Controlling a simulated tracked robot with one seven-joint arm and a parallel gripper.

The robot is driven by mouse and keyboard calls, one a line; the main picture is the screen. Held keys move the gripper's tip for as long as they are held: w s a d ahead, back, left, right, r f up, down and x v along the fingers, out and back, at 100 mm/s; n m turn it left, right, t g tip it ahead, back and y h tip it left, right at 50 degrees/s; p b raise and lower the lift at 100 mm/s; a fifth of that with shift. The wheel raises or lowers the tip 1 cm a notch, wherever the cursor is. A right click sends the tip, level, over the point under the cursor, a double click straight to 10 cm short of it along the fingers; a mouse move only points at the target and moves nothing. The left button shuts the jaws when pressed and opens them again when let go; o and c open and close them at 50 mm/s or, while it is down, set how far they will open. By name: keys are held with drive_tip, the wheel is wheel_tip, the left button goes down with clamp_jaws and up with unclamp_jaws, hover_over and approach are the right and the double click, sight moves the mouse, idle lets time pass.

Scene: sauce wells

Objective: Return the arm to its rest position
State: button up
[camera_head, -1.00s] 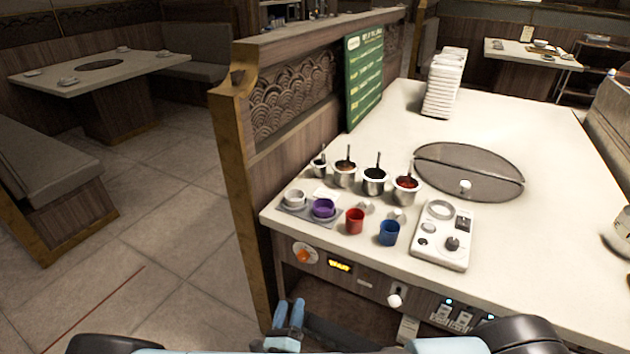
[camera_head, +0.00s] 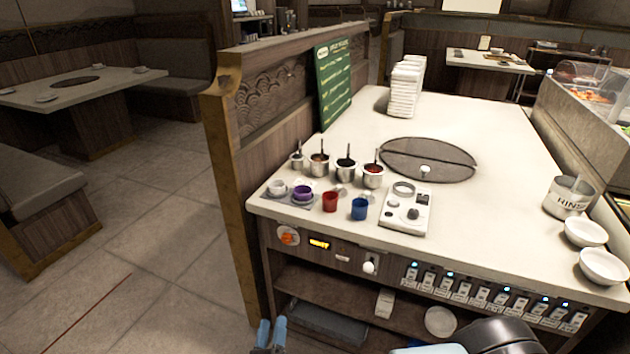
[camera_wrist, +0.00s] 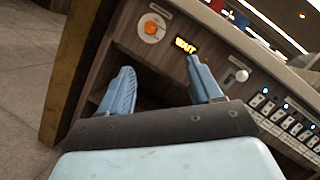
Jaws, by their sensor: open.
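My gripper (camera_head: 271,334) shows at the bottom of the head view, its two blue fingers pointing up in front of the counter's left end. In the wrist view my gripper (camera_wrist: 160,85) is open, with a clear gap and nothing between the fingers. Behind the fingers is the wooden counter front with an orange knob (camera_wrist: 151,27) and a lit sign reading WAIT (camera_wrist: 186,45). Most of the arm is out of view; a dark part of it shows at the lower right of the head view.
The white counter (camera_head: 470,215) carries sauce pots (camera_head: 346,170), a purple cup (camera_head: 302,194), a red cup (camera_head: 330,202), a blue cup (camera_head: 359,208) and a white control panel (camera_head: 404,210). A RINSE pot (camera_head: 568,198) and bowls (camera_head: 586,232) stand right. Open floor (camera_head: 150,250) lies left.

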drive_tip(key=w+d+r+m+g+h, duration=0.3)
drive_tip(key=d+r+m+g, duration=0.35)
drive_tip(key=r+m, duration=0.3)
drive_tip(key=w+d+r+m+g+h, duration=0.2)
drive_tip(key=d+r+m+g, duration=0.5)
drive_tip(key=r, duration=0.3)
drive_tip(key=w+d+r+m+g+h, duration=0.3)
drive_tip(key=d+r+m+g, duration=0.35)
drive_tip(key=r+m, duration=0.35)
drive_tip(key=s+d+r+m+t+y, duration=0.1)
drive_tip(key=s+d+r+m+y, duration=0.2)
drive_tip(key=r, duration=0.4)
drive_tip(key=s+d+r+m+t+y, duration=0.2)
drive_tip(key=s+d+r+m+y, duration=0.1)
drive_tip(key=s+d+r+m, duration=0.3)
drive_tip(key=s+d+r+m+t+y, duration=0.2)
drive_tip(key=s+d+r+m+y, duration=0.2)
drive_tip(key=d+r+m, duration=0.2)
wheel_tip(320, 180, up, 4)
drive_tip(key=shift+s+f+m, duration=0.15)
drive_tip(key=shift+s+m, duration=0.15)
drive_tip(key=shift+m, duration=0.65)
